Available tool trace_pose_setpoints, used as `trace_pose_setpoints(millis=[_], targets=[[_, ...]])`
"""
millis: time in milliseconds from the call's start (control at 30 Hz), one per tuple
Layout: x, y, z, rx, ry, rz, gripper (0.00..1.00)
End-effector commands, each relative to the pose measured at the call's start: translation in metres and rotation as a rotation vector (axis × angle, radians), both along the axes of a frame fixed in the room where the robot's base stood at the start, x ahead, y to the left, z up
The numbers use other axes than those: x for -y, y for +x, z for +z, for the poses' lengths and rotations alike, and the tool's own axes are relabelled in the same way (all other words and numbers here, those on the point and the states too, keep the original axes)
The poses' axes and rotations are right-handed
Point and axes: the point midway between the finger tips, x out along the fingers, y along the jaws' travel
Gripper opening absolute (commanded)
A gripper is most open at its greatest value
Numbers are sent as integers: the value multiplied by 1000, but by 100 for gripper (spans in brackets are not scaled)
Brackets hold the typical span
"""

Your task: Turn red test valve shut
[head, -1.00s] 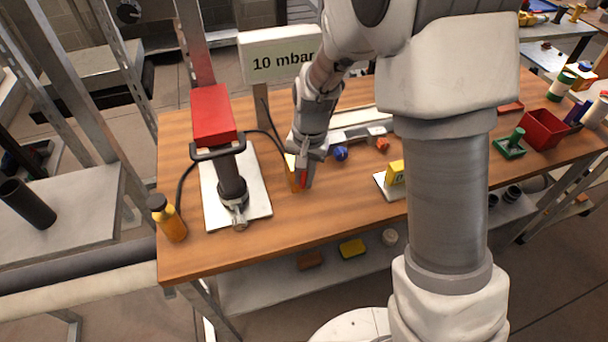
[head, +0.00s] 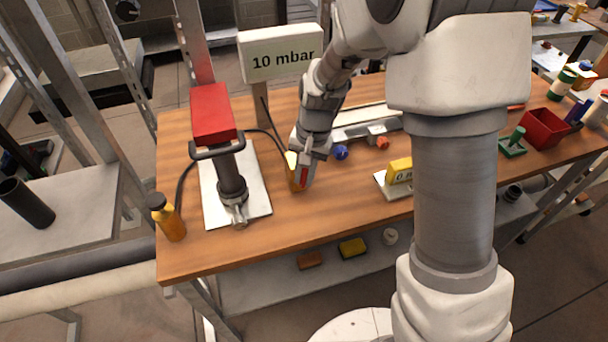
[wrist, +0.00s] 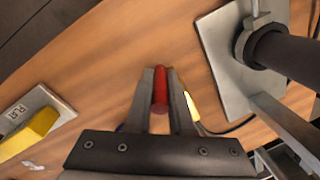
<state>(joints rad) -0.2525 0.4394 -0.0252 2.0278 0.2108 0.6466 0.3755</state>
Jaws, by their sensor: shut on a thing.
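My gripper (head: 303,178) is low over the wooden bench in the head view, its fingers pointing down. In the wrist view my gripper (wrist: 161,76) is shut on a red handle (wrist: 160,90), which lies between the two fingers. A little of this red handle (head: 304,172) also shows in the head view. What it joins to below is hidden, so I cannot tell whether it is the test valve's lever. On the bench behind, a blue knob (head: 341,152) and an orange-red knob (head: 382,142) stand near a pale rail.
An orange-yellow thing (head: 292,172) is close beside my gripper. A pump with a red box (head: 212,113) stands on a white plate at left, near an orange bottle (head: 167,218). A "10 mbar" sign (head: 281,54) stands behind. A yellow block (head: 398,170) is at right; bench front is clear.

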Motion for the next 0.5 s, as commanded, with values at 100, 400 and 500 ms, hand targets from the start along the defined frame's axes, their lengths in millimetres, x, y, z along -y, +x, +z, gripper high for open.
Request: trace_pose_setpoints(millis=[100, 400, 500], targets=[[3, 2, -2, -13, 52, -6, 0], [9, 4, -5, -70, 258, -8, 0], [10, 4, -6, -93, 342, -8, 0]])
